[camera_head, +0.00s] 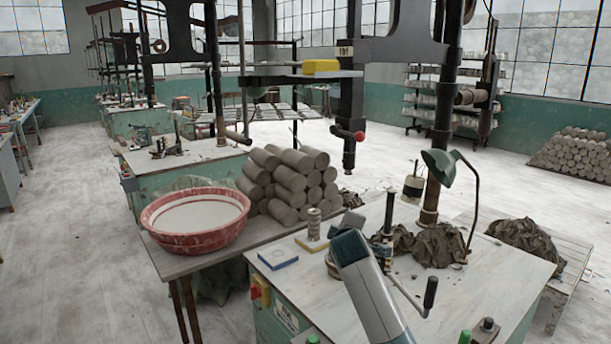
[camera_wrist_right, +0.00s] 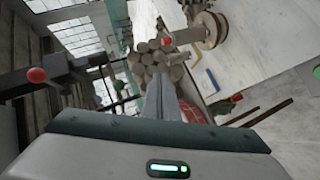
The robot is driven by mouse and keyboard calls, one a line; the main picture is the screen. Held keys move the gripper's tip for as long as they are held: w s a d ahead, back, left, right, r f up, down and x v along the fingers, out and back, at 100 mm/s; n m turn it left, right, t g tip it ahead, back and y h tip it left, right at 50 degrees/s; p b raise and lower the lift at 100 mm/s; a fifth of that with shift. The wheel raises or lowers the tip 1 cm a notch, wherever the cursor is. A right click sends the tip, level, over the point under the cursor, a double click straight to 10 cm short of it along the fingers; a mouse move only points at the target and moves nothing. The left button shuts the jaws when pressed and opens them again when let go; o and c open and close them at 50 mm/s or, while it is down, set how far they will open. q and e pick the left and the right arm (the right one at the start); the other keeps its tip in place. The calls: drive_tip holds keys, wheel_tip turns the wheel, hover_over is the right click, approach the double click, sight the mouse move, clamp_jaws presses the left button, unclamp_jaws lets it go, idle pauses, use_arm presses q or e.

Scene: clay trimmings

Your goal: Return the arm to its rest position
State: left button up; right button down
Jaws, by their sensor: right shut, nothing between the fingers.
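My right arm (camera_head: 372,298) rises from the bottom of the head view over the worktable, its dark teal hand end near the middle of the tabletop. In the wrist view my right gripper (camera_wrist_right: 160,80) is shut, its grey fingers together with nothing between them. Its fingers are hidden behind the hand in the head view. The wrist view is tilted, with a stack of clay cylinders (camera_wrist_right: 155,60) beyond the fingertips. My left gripper is not in view.
A red basin (camera_head: 195,240) and clay cylinders (camera_head: 290,182) stand behind. A red-knobbed lever (camera_head: 359,135) hangs above.

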drive_tip(key=s+d+f+m+g, duration=0.3)
drive_tip(key=s+f, duration=1)
drive_tip(key=f, duration=0.1)
drive_tip(key=s+d+f+m+g, duration=0.2)
drive_tip(key=s+d+f+m, duration=0.1)
drive_tip(key=s+f, duration=1.05)
drive_tip(key=s+d+f+m+g, duration=0.2)
drive_tip(key=s, duration=1)
drive_tip(key=s+d+f+m+g+y, duration=0.1)
drive_tip(key=s+d+f+g, duration=0.1)
drive_tip(key=s, duration=1.1)
drive_tip(key=s+d+f+m+g, duration=0.1)
drive_tip(key=s+d+f+m, duration=0.1)
drive_tip(key=s, duration=1)
wheel_tip(320, 180, down, 33)
drive_tip(key=s+g+b, duration=0.2)
drive_tip(key=b, duration=0.1)
drive_tip(key=s+d+f+g+b, duration=0.1)
drive_tip(key=s+d+f+b, duration=0.1)
drive_tip(key=s+f, duration=1.5)
drive_tip(key=shift+d+f, duration=0.45)
drive_tip(key=shift+f, duration=0.3)
